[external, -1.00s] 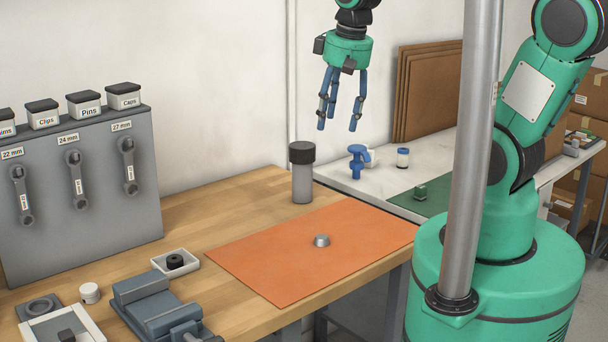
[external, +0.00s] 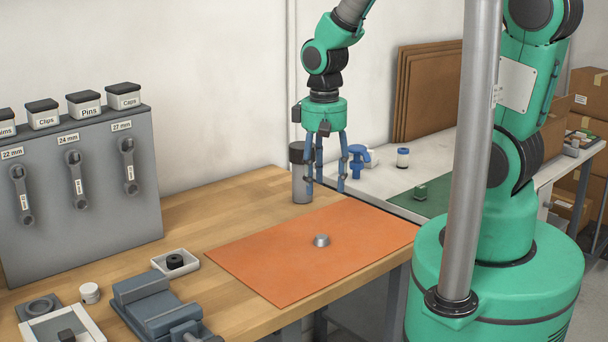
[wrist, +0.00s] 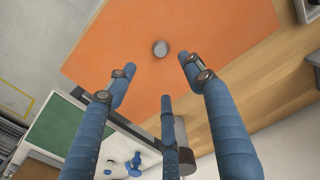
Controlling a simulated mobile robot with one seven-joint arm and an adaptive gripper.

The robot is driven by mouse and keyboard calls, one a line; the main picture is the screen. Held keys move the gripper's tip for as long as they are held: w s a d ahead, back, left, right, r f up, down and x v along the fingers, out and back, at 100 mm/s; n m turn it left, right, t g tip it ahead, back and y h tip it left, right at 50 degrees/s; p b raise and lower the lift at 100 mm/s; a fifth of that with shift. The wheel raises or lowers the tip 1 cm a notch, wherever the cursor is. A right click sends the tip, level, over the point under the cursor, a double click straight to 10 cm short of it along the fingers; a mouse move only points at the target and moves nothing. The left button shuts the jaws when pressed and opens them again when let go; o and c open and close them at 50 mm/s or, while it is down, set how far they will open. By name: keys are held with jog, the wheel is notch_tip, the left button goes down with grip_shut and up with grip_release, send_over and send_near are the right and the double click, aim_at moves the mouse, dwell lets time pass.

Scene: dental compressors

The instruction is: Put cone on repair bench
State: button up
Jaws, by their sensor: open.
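A small grey metal piece (external: 321,240), short and round with a flat top, is the likeliest cone. It sits on the orange mat (external: 265,265) on the wooden bench (external: 190,225), and also shows in the wrist view (wrist: 160,48). My gripper (external: 326,188) has three blue fingers, spread open and empty. It hangs above the back part of the orange mat, higher than the grey piece and apart from it. In the wrist view the grey piece lies just beyond the open fingertips (wrist: 158,74). I cannot tell which surface is called the repair bench.
A grey cylinder with a black cap (external: 301,185) stands behind my fingers. A white bench (external: 345,178) at right carries a green mat (external: 405,204), a blue clamp-like item (external: 357,160) and a small jar (external: 403,158). A vise (external: 155,305) and small tray (external: 190,262) are front left.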

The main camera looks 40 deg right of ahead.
jog(key=b, duration=0.2)
send_over(322, 237)
jog(key=shift+f, duration=4.3)
jog(key=shift+f+b, duration=0.35)
jog(key=shift+f, duration=2.25)
grip_shut()
